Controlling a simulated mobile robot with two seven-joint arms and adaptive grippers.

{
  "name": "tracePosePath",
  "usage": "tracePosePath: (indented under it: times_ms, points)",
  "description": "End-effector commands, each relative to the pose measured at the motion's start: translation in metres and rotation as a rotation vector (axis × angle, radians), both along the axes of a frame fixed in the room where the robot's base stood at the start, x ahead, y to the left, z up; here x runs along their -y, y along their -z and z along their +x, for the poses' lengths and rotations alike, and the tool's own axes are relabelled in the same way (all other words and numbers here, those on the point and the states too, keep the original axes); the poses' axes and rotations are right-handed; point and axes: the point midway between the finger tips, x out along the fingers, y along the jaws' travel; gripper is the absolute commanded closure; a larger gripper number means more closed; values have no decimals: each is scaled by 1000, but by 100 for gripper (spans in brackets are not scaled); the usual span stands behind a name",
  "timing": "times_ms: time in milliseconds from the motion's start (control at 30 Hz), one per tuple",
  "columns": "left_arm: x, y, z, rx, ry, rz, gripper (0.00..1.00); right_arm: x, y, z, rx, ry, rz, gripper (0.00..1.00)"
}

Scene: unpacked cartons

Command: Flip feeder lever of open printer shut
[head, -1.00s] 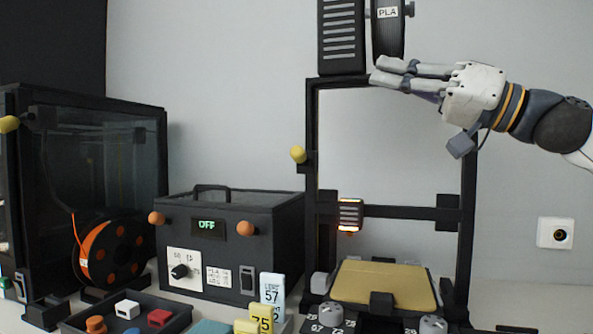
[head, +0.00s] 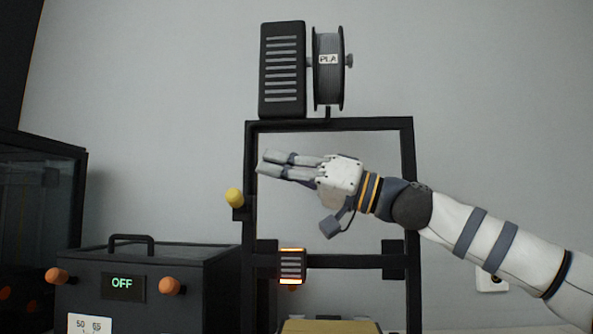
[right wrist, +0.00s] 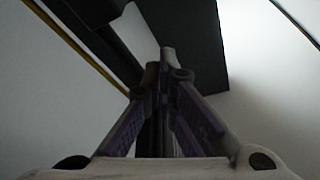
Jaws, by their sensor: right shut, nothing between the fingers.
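The open printer (head: 328,125) is a black upright frame with a lit print head (head: 291,266) on its crossbar. A yellow-knobbed lever (head: 234,198) sits on a small dark mount on the outer side of the frame's left post. I take this to be the feeder lever. My right gripper (head: 262,161) shows in front of the frame, below the top bar. Its fingers point left, are shut and empty, with tips above and right of the yellow knob and apart from it in the picture. In the right wrist view the fingers (right wrist: 165,75) come together. My left gripper is out of view.
A grey PLA spool (head: 328,85) and a vented black box (head: 282,70) stand atop the frame. A black box reading OFF (head: 145,290), with orange knobs, stands left of the printer. A dark enclosed printer (head: 40,215) is further left. A wall socket is partly behind my arm.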

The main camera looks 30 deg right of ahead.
Motion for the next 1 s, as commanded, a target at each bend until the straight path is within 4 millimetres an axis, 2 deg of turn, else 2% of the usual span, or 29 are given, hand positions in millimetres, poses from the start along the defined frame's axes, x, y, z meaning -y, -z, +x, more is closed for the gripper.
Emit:
tracePosePath:
  times_ms: [167,233,400,833,1000]
  points:
    - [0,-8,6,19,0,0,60,-29,-15,23,3,-2,-1,100]
    - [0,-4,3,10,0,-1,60,-28,5,18,-4,0,1,100]
    - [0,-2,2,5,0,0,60,-33,23,11,-2,0,0,100]
    - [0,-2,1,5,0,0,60,-34,26,9,0,1,-1,100]
    - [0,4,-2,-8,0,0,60,-34,30,12,19,1,-15,100]
